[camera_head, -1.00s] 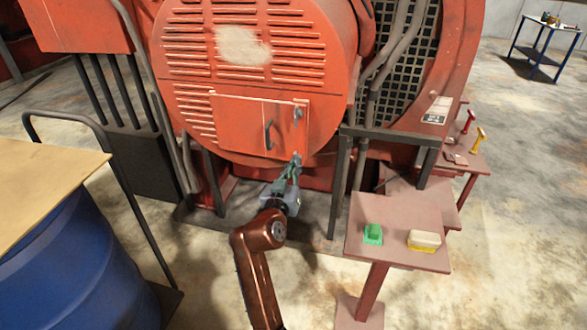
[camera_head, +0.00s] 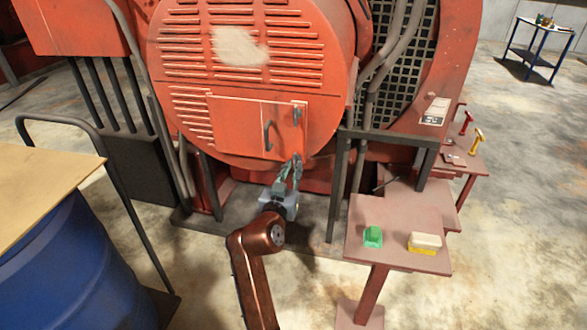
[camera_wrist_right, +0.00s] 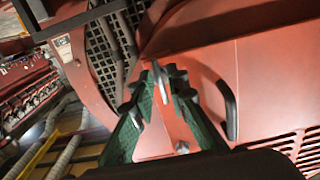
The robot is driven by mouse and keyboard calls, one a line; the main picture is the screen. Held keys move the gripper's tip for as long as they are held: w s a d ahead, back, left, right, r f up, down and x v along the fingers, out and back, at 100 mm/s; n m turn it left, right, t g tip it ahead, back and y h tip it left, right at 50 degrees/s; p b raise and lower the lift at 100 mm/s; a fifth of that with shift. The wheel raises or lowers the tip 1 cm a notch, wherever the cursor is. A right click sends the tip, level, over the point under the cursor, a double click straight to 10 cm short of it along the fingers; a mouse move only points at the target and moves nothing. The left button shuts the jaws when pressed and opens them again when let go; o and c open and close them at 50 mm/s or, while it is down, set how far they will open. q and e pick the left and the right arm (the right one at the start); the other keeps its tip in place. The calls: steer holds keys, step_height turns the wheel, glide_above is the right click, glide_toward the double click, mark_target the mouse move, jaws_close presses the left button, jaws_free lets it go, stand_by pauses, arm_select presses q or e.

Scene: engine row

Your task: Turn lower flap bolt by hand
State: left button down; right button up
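The red flap (camera_head: 235,124) is on the round red housing, with a dark handle (camera_head: 268,134) at its middle right. The upper flap bolt (camera_head: 296,115) is a small grey piece near the flap's right edge, standing about upright. My right gripper (camera_head: 297,160) is at the flap's lower right corner, and its fingers hide the lower bolt in the head view. In the right wrist view, the green fingers (camera_wrist_right: 160,85) close around the grey lower flap bolt (camera_wrist_right: 159,78). The handle (camera_wrist_right: 228,108) and upper bolt (camera_wrist_right: 182,148) also show there. My left gripper is not in view.
A red stand (camera_head: 398,262) at the right holds a green item (camera_head: 373,236) and a yellow and white block (camera_head: 424,242). A dark frame post (camera_head: 337,190) stands just right of my gripper. A blue barrel (camera_head: 62,262) is at the left.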

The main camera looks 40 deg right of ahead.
steer(key=shift+o, duration=0.7)
steer(key=shift+r, duration=0.1)
step_height(320, 180, up, 10)
stand_by(0.4)
